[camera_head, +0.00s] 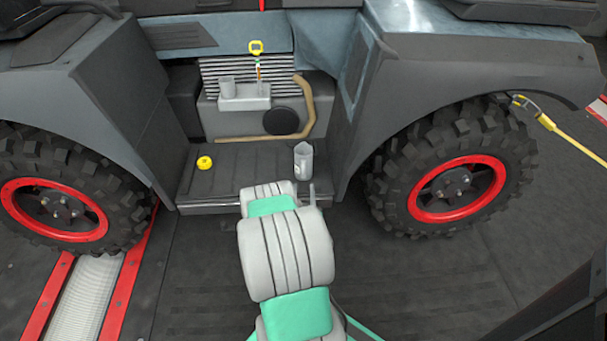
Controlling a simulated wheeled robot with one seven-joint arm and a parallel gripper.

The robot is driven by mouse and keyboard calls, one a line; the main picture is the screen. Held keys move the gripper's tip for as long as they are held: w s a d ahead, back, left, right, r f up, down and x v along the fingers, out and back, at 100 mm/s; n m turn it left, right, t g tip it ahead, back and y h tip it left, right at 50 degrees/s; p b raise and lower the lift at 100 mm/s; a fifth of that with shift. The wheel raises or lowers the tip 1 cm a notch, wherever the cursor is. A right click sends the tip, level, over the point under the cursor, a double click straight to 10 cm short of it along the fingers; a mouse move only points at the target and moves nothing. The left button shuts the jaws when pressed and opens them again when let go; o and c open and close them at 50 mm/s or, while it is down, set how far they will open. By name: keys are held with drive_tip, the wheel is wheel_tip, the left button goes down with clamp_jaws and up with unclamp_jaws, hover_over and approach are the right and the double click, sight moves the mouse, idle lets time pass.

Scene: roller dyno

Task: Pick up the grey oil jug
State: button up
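A grey, jug-like container (303,163), which looks like the oil jug, stands upright on the right part of the dark step between the two wheels. It has a small pale mark on its side. My arm reaches up from the bottom of the picture towards the step. My gripper (312,195) is mostly hidden behind my arm; only a thin grey piece shows, just below the jug in the picture. I cannot tell whether it touches the jug or whether it is open or shut.
A yellow round object (204,163) sits on the step's left side. Behind are a grey holder (244,98) with another grey cup (227,88), a yellow-topped tool (256,47) and a bent tan pipe (308,110). Large wheels flank the step (228,185). Dark floor lies in front.

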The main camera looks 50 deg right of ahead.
sight(303, 177)
drive_tip(key=shift+p+x, duration=0.4)
drive_tip(key=shift+x, duration=3.1)
drive_tip(key=shift+r, duration=0.1)
drive_tip(key=shift+c, duration=0.6)
clamp_jaws()
